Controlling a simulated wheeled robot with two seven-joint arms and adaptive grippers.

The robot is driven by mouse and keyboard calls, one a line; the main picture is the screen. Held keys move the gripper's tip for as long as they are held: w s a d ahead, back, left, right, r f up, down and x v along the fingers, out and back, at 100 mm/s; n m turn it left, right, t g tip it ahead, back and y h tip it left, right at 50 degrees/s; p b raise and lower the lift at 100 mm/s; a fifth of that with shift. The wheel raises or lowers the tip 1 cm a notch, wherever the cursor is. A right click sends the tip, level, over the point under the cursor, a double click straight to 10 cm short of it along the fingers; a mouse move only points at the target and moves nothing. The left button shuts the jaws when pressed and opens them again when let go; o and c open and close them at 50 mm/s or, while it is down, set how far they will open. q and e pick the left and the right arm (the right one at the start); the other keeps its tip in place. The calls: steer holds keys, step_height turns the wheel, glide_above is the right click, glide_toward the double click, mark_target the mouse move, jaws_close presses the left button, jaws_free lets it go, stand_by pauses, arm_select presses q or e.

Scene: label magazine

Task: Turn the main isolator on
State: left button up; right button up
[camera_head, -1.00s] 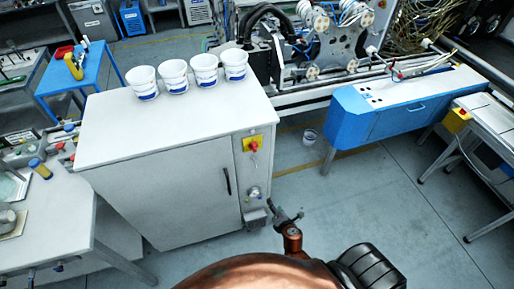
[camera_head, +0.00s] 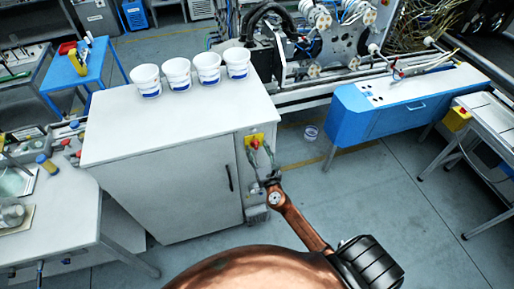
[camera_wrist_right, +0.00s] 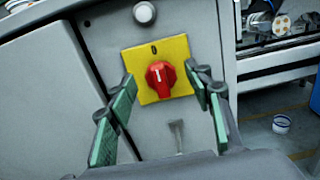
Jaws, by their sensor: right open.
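The main isolator is a red knob (camera_wrist_right: 160,77) on a square yellow plate (camera_wrist_right: 178,50), on the side of the grey cabinet. A "0" shows at the top of the plate, and a white mark on the knob points up towards it. In the head view the yellow plate (camera_head: 249,139) is partly hidden by my right gripper (camera_head: 261,158). My right gripper is open, its green-padded fingers on the left and right of the plate in the wrist view, with the knob between them. I cannot tell whether a finger touches the plate. My left gripper is not in view.
The grey cabinet (camera_head: 180,190) carries several white tubs (camera_head: 177,75) on top and a black door handle (camera_head: 230,177). A pale round button (camera_wrist_right: 144,13) sits above the plate. A blue bench (camera_head: 370,120) stands to the right.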

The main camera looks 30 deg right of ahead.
steer(key=shift+w+d, duration=0.1)
steer(key=shift+w, duration=0.3)
steer(key=shift+c, duration=0.4)
steer(key=c, duration=1.1)
steer(key=shift+o, duration=0.2)
